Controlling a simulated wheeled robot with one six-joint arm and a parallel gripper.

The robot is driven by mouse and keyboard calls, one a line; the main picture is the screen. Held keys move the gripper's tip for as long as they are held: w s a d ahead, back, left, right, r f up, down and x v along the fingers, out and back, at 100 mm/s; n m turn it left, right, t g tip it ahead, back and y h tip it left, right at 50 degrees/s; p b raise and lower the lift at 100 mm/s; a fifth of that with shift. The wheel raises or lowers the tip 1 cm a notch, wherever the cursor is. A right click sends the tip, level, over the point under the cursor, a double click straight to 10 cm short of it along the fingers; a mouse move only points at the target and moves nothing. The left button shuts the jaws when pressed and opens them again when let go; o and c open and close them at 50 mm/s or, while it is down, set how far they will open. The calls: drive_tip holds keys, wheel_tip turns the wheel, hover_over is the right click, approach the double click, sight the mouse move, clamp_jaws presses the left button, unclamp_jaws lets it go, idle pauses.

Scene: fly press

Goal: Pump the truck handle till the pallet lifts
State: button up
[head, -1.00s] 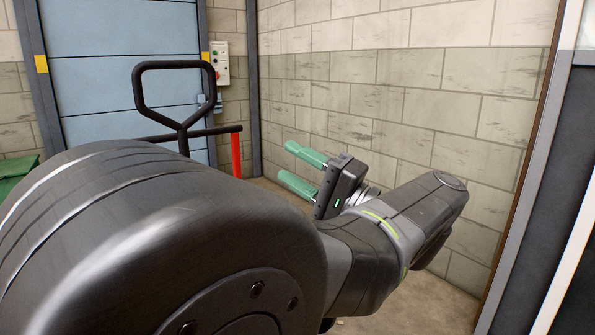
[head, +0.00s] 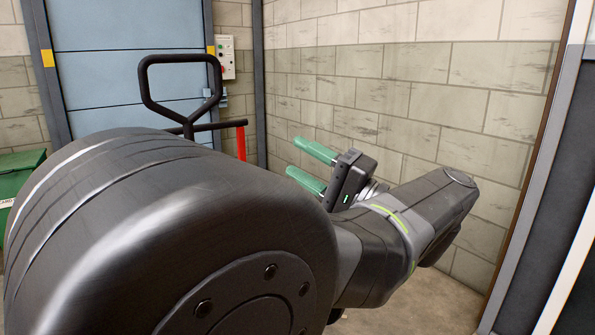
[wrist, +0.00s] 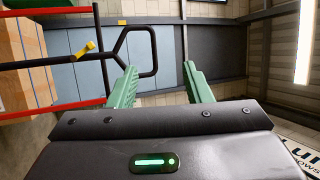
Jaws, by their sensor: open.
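The truck handle is a black loop (head: 143,79) on a dark stem, standing upright in the head view, left of my gripper. Its lower part is hidden behind my arm. My gripper (head: 312,170) has two green fingers, spread apart and empty, pointing up and left, to the right of the handle and apart from it. In the wrist view the handle loop (wrist: 154,50) shows beyond the fingertips of my gripper (wrist: 158,75), partly behind the left finger. The pallet is not clearly seen in the head view; stacked cartons (wrist: 24,65) show at the left of the wrist view.
A blue door (head: 120,60) and a control box with a red button (head: 226,57) are at the back. A red post (head: 241,142) stands beside the handle. A block wall (head: 420,90) closes the right. A green bin (head: 22,178) sits at far left.

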drive_tip(key=b+x, duration=0.1)
drive_tip(key=x, duration=1)
drive_tip(key=shift+w+a+r+b, duration=0.15)
drive_tip(key=shift+a+r+b, duration=0.05)
drive_tip(key=shift+a+b, duration=0.1)
drive_tip(key=shift+d, duration=0.15)
